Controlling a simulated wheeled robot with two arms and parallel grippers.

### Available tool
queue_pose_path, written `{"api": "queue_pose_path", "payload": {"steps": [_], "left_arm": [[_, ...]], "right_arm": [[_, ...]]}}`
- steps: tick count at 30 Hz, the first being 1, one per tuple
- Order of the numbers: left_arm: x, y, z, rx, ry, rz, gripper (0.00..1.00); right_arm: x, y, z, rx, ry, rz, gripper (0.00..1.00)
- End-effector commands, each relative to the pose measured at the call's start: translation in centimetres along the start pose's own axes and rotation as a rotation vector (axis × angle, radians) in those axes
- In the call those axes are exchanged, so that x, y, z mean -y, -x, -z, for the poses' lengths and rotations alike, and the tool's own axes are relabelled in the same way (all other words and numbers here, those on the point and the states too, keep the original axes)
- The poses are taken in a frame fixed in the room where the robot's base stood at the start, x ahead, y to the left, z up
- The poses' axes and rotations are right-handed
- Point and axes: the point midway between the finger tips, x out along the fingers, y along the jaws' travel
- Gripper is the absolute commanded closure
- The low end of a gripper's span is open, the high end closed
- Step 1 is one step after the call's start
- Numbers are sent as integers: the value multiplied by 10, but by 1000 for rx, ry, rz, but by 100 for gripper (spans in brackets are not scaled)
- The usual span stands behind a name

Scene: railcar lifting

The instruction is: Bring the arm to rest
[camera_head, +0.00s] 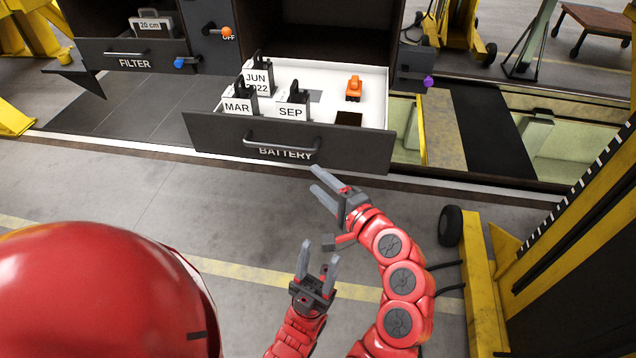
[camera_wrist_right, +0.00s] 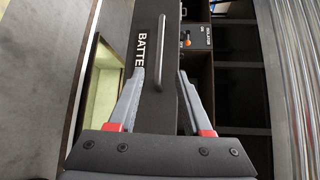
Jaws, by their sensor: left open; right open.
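My right gripper (camera_head: 316,180) is open and empty in front of the open BATTERY drawer (camera_head: 345,148), below its handle (camera_head: 280,145) in the head view. In the right wrist view its open fingers (camera_wrist_right: 160,74) point toward the drawer front, with the handle (camera_wrist_right: 161,50) between and beyond them. The fingers look apart from the handle. My left gripper (camera_head: 320,252) is open and empty, lower and nearer, pointing up over the floor.
The drawer holds labelled blocks MAR (camera_head: 237,107), SEP (camera_head: 291,112) and JUN 2022 (camera_head: 257,78), plus an orange piece (camera_head: 353,89). The FILTER drawer (camera_head: 135,64) is at the left. A yellow lift (camera_head: 480,290) with a black wheel (camera_head: 450,226) stands close right.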

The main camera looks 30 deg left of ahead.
Motion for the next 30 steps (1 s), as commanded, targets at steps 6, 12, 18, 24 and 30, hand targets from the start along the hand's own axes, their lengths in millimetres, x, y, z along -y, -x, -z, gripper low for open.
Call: {"api": "queue_pose_path", "payload": {"steps": [6,12,18,24,30], "left_arm": [[0,0,0,0,0,0,50],[0,1,0,0,0,0,50],[-1,13,-2,0,0,0,50],[-1,28,-5,0,0,0,50],[-2,43,-7,0,0,0,50]], "right_arm": [[0,0,0,-1,0,0,50],[-3,0,8,-26,8,4,50],[-33,21,97,-333,122,52,50],[-66,106,208,-826,411,96,50],[-77,218,248,-1260,796,123,50]]}}
